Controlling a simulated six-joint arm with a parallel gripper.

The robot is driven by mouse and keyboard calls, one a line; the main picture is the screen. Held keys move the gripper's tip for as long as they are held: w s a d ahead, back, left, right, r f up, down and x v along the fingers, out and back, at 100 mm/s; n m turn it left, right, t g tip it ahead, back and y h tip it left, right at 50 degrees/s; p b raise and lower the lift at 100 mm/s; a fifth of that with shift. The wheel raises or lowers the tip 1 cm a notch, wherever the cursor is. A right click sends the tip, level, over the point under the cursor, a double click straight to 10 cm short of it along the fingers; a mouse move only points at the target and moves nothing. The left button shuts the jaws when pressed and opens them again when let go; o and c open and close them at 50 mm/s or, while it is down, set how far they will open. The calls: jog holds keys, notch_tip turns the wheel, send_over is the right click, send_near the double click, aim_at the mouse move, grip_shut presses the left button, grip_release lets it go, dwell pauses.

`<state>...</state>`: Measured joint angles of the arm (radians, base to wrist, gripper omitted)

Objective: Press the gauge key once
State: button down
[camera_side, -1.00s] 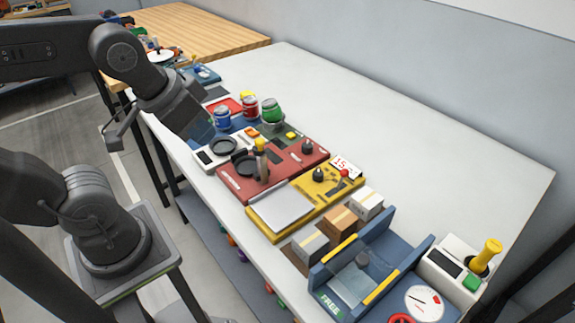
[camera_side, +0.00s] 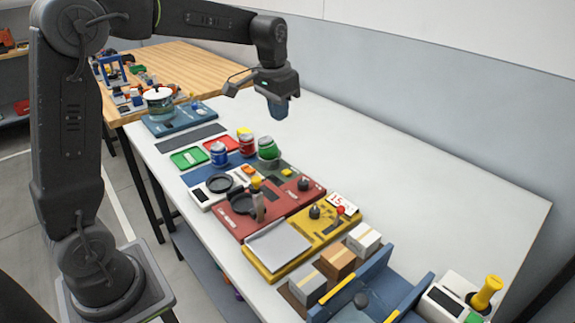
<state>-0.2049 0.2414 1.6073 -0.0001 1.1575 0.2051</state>
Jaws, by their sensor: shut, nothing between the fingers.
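No dial gauge shows in the side view now, and I cannot tell which key is the gauge key. A green key (camera_side: 474,317) is partly visible at the bottom edge, on a white unit (camera_side: 443,301) beside a yellow lever (camera_side: 487,292). An orange key (camera_side: 248,170) and a small yellow key (camera_side: 287,172) sit among the devices mid-bench. My gripper (camera_side: 279,108) is shut and empty, pointing down in the air above the far part of the bench. It appears well apart from all these keys.
A red unit (camera_side: 283,208) and a yellow unit (camera_side: 262,275) with knobs and levers fill the near side. Several cans, including a green one (camera_side: 268,151), stand behind them. Small boxes (camera_side: 337,262) stand beside a blue channel (camera_side: 374,280). The bench's right side (camera_side: 450,190) is clear.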

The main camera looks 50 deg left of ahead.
jog(key=g, duration=0.2)
send_over(287, 172)
notch_tip(287, 172, down, 7)
jog(key=shift+f, duration=0.15)
jog(key=shift+w+f, duration=0.1)
notch_tip(287, 172, down, 14)
jog(key=shift+r, duration=0.1)
dwell(0.4)
jog(key=shift+f, duration=1.15)
notch_tip(287, 172, up, 15)
jog(key=shift+w+t, duration=0.15)
jog(key=shift+t, duration=0.15)
